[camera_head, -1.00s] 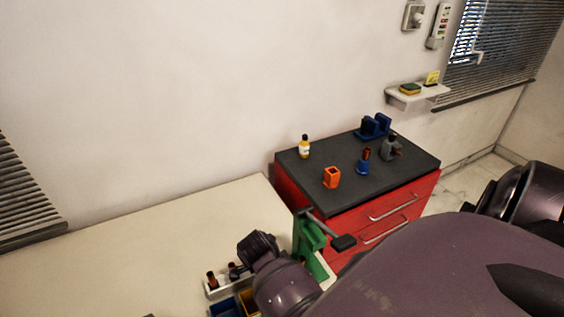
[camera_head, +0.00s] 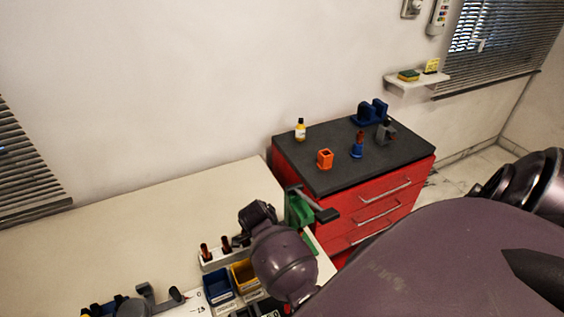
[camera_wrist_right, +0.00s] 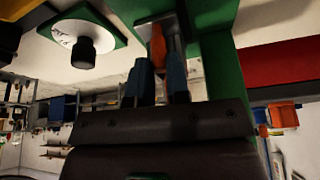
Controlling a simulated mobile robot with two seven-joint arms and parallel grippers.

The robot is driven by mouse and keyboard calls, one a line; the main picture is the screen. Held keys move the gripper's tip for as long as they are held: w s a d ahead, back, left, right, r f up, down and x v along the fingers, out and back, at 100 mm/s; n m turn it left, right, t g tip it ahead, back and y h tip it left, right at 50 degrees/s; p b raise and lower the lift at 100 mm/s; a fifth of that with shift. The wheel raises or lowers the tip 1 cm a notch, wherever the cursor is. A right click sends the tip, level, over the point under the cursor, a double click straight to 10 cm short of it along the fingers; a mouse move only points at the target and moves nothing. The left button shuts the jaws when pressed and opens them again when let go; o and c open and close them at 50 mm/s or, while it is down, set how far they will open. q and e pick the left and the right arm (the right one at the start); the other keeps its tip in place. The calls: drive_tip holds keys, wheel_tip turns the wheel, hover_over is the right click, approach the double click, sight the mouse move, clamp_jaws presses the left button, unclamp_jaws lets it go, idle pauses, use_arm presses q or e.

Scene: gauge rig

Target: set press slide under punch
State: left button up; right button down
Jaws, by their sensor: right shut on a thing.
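The green press (camera_head: 298,207), with a dark lever ending in a black grip (camera_head: 326,215), stands at the right end of the pale bench. My purple right arm covers the area in front of it, and the right gripper's fingers are hidden in the head view. In the right wrist view my right gripper (camera_wrist_right: 158,80) is shut on an orange handle (camera_wrist_right: 158,48) beside green press parts (camera_wrist_right: 215,60). A black knob-like part (camera_wrist_right: 82,50) on a pale disc and green plate shows to its left. I cannot clearly make out the slide or punch. My left gripper is not in view.
A white rack (camera_head: 215,262) with dark-red handled pieces, a blue bin (camera_head: 217,287) and a yellow bin (camera_head: 243,276) sit beside my arm. A red cabinet (camera_head: 345,215) behind carries an orange holder (camera_head: 325,159) and a bottle (camera_head: 300,130).

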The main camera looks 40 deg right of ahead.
drive_tip(key=c, duration=1.1)
unclamp_jaws()
drive_tip(key=shift+r, duration=0.1)
